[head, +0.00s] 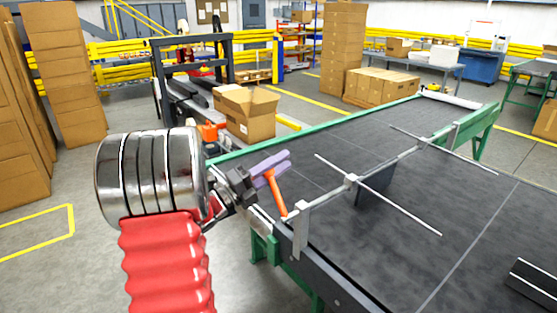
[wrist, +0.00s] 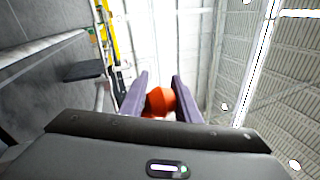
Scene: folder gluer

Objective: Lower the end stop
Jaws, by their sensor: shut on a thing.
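The end stop is a dark plate (head: 374,186) hanging from a grey cross bar (head: 330,192) over the black conveyor belt (head: 440,220). Whether its lower edge touches the belt is hard to tell. In the wrist view the plate (wrist: 84,70) shows at the left. An orange lever (head: 278,196) rises from the near end of the bar, by a grey bracket, and leans left. My gripper (head: 272,163), with purple fingers, is shut on the lever's upper end. In the wrist view the orange lever end (wrist: 160,101) sits between both fingers; its lower part is hidden.
Thin pale rods (head: 400,208) cross the bar above the belt. A green frame (head: 265,246) carries the near belt edge. Grey floor lies clear at the left.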

